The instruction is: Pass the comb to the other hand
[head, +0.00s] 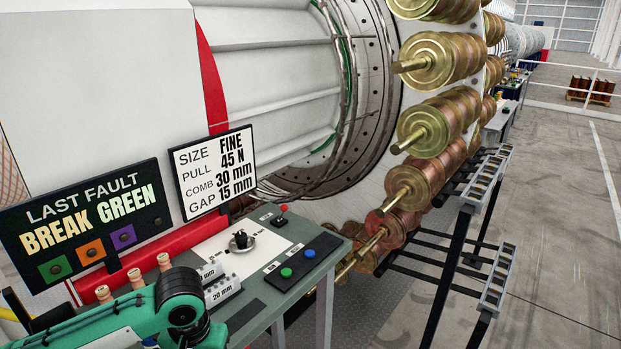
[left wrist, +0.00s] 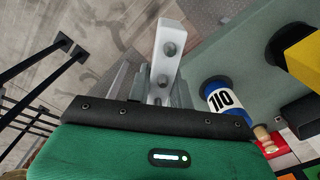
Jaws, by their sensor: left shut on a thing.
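In the left wrist view a pale grey-white block with two round grey studs, which looks like the comb (left wrist: 169,52), sticks out from between the metal fingers of my left gripper (left wrist: 157,97). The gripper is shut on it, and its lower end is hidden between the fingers. In the head view my teal left arm comes in at the lower left, and I cannot make out the held comb there. Two white blocks stand on the bench, the front one marked 20 mm (head: 222,291) and another (head: 209,272) behind it. My right gripper is in neither view.
Brass spools (head: 428,125) line the wheel behind. The left wrist view shows a spool marked 110 (left wrist: 216,96) and a yellow block (left wrist: 304,58).

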